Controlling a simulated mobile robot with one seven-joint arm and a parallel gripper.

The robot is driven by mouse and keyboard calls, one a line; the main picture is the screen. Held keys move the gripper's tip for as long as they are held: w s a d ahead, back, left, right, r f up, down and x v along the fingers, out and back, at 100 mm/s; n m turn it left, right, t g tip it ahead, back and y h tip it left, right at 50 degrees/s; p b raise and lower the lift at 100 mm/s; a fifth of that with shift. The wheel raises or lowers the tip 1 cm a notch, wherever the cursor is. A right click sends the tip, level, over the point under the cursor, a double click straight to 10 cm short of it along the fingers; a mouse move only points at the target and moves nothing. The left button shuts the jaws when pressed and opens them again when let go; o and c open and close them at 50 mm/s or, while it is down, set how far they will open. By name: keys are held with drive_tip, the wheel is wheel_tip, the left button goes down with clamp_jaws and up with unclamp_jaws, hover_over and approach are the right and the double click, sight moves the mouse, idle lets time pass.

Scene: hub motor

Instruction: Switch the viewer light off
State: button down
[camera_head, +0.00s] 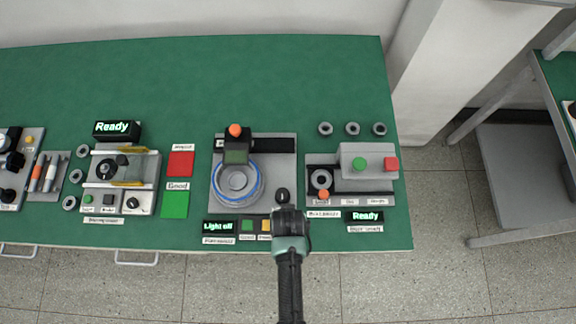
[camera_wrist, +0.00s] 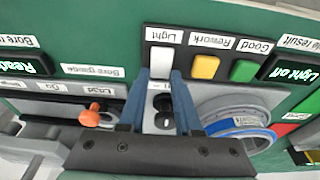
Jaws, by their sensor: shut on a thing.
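The viewer (camera_head: 237,182) is a grey fixture with a blue-ringed round part, on the green bench. Its small display (camera_head: 220,227) reads "Light off", and the same display shows in the wrist view (camera_wrist: 292,70). The white button labelled "Light" (camera_wrist: 160,62) stands beside a yellow and a green button. My gripper (camera_head: 289,214) is at the viewer's front right corner, its fingertips on both sides of the white button. In the head view my gripper hides this button. A black knob (camera_wrist: 163,103) shows between the fingers, farther back from the tips.
The bore gauge station (camera_head: 350,185), with a red-orange knob (camera_wrist: 91,114), stands close to the right. Red (camera_head: 181,163) and green (camera_head: 175,205) trays lie to the left. The back of the bench is clear.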

drive_tip(key=shift+s+t, duration=0.1)
drive_tip(key=shift+t, duration=0.4)
drive_tip(key=c, duration=0.6)
unclamp_jaws()
drive_tip(key=shift+r, duration=0.1)
drive_tip(key=v, duration=1.3)
